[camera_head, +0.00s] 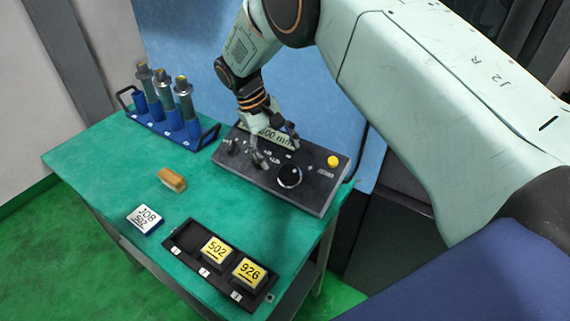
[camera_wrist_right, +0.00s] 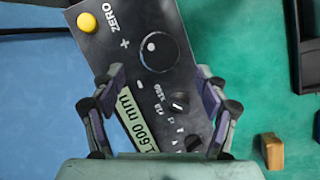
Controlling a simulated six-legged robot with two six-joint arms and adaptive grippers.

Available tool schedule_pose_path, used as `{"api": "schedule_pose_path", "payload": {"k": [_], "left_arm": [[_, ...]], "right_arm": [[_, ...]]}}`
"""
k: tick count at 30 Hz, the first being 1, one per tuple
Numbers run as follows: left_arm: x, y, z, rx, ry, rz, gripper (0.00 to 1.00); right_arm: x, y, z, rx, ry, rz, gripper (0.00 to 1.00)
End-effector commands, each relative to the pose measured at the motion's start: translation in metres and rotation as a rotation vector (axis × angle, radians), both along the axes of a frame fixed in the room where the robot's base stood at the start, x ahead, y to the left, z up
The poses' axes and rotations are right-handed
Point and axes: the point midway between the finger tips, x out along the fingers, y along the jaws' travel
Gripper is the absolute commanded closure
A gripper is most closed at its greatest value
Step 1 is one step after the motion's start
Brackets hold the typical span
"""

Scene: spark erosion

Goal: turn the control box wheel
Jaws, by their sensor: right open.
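The control box (camera_head: 318,196) is a dark grey panel on the green table, with a display, small knobs, a yellow button (camera_head: 333,161) and a round black wheel (camera_head: 289,176). In the right wrist view the wheel (camera_wrist_right: 160,52) lies ahead of the fingertips, between their lines, and nothing touches it. My right gripper (camera_head: 278,152) is open and empty above the box, over the display and small knobs. In the right wrist view its fingers (camera_wrist_right: 158,82) stand wide apart on either side of the panel. The display (camera_wrist_right: 137,122) reads "1.600 mm". My left gripper is not in view.
A blue rack (camera_head: 205,138) with several upright tool holders stands at the back left. A tan block (camera_head: 172,179), a "JOB 502" tile (camera_head: 145,219) and a black tray (camera_head: 186,238) with yellow tiles 502 and 926 lie in front. The table's left part is clear.

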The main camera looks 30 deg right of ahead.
Motion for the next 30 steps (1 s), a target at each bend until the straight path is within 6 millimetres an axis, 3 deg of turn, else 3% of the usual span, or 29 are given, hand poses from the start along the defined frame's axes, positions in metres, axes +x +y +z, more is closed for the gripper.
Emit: {"api": "schedule_pose_path", "payload": {"k": [3,10,30], "left_arm": [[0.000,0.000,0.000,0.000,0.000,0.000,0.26],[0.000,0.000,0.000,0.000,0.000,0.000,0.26],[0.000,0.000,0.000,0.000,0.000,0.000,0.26]], "right_arm": [[0.005,0.007,0.022,-0.001,-0.002,0.002,0.26],[0.009,0.014,0.045,0.000,0.001,0.001,0.26],[0.010,0.015,0.049,0.000,0.002,0.000,0.26]]}}
